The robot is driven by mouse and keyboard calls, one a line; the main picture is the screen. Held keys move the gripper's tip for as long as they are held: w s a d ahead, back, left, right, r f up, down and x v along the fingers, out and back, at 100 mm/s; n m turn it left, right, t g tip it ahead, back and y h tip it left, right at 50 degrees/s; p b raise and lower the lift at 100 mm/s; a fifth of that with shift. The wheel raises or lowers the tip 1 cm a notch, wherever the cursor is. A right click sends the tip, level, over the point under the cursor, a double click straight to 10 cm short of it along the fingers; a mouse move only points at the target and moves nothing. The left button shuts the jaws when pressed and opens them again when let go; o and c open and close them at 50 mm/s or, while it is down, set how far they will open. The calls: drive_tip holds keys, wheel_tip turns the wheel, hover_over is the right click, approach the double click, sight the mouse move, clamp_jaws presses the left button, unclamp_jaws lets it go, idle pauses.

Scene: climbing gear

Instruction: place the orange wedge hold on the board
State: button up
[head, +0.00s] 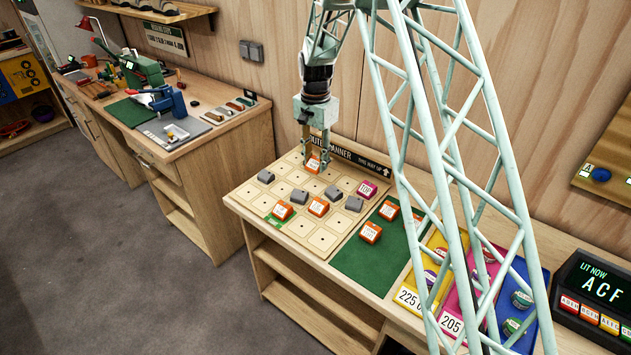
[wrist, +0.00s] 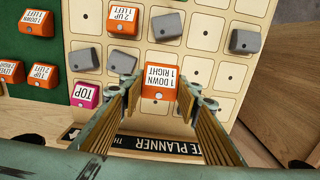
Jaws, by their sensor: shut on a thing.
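The orange wedge hold (head: 313,165) is between my gripper's fingers at the back row of the pale gridded board (head: 322,239). In the wrist view the orange wedge hold (wrist: 158,84) carries a white label reading "1 DOWN 1 RIGHT". My gripper (head: 318,150) points down over the board and is shut on this hold, a finger on each side; the fingertips also show in the wrist view (wrist: 160,92). The hold is at or just above the board's surface; I cannot tell whether it touches.
Other orange holds (head: 318,206), several grey holds (head: 354,203) and a pink TOP hold (head: 367,189) sit on the board. More orange holds (head: 370,232) lie on the green mat (head: 362,262) to the right. A planner sign (wrist: 160,145) stands behind the board. Several cells are bare.

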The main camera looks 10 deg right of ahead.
sight(316, 160)
drive_tip(key=shift+f, duration=2.25)
drive_tip(key=shift+f, duration=1.85)
drive_tip(key=shift+f+b, duration=0.2)
drive_tip(key=shift+b, duration=0.15)
drive_tip(key=o, duration=0.5)
drive_tip(key=shift+o, duration=0.3)
drive_tip(key=shift+r, duration=0.25)
drive_tip(key=shift+r+p, duration=0.45)
drive_tip(key=shift+r, duration=5.5)
